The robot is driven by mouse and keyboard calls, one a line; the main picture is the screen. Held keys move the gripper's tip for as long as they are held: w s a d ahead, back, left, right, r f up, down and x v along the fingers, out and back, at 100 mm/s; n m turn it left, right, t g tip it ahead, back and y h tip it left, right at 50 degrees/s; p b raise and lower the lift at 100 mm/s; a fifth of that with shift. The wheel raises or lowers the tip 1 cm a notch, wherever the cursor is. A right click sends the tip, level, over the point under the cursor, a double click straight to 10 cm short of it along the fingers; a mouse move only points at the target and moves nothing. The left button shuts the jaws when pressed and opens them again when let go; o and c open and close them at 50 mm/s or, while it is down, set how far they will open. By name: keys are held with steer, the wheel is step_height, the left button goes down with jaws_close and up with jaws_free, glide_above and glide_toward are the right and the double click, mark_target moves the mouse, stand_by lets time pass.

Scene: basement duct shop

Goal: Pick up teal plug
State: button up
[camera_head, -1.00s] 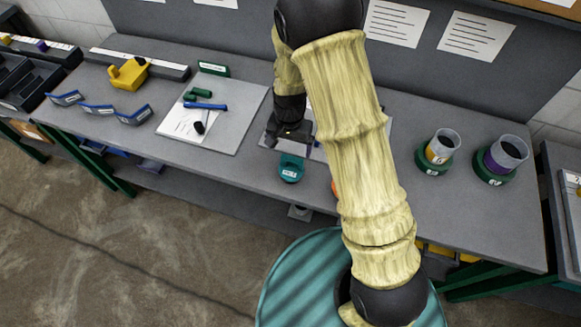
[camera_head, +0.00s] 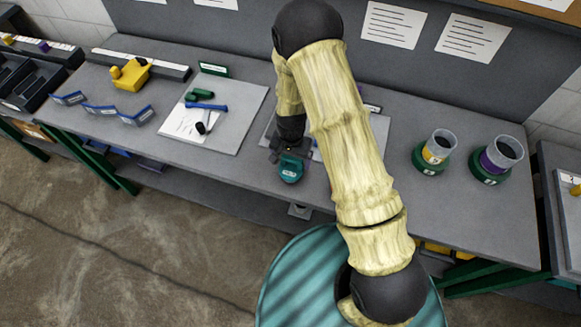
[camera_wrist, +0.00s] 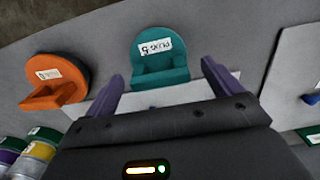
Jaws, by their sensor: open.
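The teal plug (camera_head: 291,170) stands near the front edge of the workbench, below my gripper (camera_head: 286,150) in the head view. In the wrist view the teal plug (camera_wrist: 160,50) has a round face with a white label and a block-like handle facing me. My gripper (camera_wrist: 161,76) is open, with its two purple fingers either side of the handle in the picture. A gap shows between each finger and the handle. I cannot tell how deep the fingers reach. In the head view my wrist hides part of the plug's surroundings.
An orange plug (camera_wrist: 68,72) is left of the teal one in the wrist view; my arm hides it in the head view. Two clear cups in green bases (camera_head: 436,150) stand at the right. A white board (camera_head: 238,118) with a blue-handled tool (camera_head: 206,107) lies to the left.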

mark_target(291, 168)
step_height(291, 168, down, 3)
steer(key=shift+r+p, duration=0.2)
steer(key=shift+p, duration=0.25)
steer(key=shift+f, duration=0.2)
steer(key=shift+d, duration=0.1)
steer(key=shift+c, duration=1.3)
steer(key=shift+s, duration=0.1)
steer(key=c, duration=0.9)
